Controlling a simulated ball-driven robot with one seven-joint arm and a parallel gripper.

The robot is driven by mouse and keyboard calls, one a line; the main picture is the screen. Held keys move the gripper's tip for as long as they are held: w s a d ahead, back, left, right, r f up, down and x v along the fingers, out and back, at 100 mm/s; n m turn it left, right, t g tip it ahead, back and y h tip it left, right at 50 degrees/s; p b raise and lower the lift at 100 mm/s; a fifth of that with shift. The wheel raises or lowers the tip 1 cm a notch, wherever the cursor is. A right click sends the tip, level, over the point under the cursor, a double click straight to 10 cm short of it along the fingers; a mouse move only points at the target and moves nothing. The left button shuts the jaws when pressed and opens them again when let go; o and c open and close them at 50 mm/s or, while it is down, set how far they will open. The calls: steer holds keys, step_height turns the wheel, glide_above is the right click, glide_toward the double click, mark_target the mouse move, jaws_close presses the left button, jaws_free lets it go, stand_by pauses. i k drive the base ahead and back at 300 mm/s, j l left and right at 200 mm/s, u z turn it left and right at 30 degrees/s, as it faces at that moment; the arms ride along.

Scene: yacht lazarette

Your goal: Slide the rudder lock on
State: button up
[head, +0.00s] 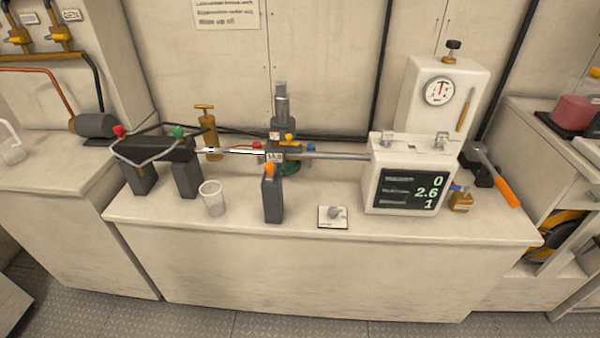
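I cannot tell for certain which part is the rudder lock. A horizontal metal rod (335,155) runs above the bench, from a dark block (158,149) on two dark posts at the left to a white box with a lit screen (408,187) at the right. A small labelled piece (275,157) sits at the rod's middle, just above a dark grey post with an orange top (272,198). A small white plate with a grey knob (333,216) lies on the bench front. My gripper is not in view.
The pale bench (310,265) also holds a clear cup (213,197), a brass fitting (206,130), a padlock-like brass piece (461,199) and an orange-handled tool (495,175). A white gauge housing (447,95) stands behind. The bench's front strip is mostly clear.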

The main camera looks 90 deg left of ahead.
mark_target(269, 167)
steer(key=l+u, duration=0.1)
steer(key=u, duration=0.35)
steer(key=i+l+u, duration=0.1)
steer(key=u, duration=0.3)
steer(key=l+u, duration=0.15)
steer(key=u, duration=1.5)
steer(key=k+l+z, duration=0.1)
steer(key=z, duration=0.15)
steer(key=k+l+z, duration=0.25)
steer(key=j, duration=0.1)
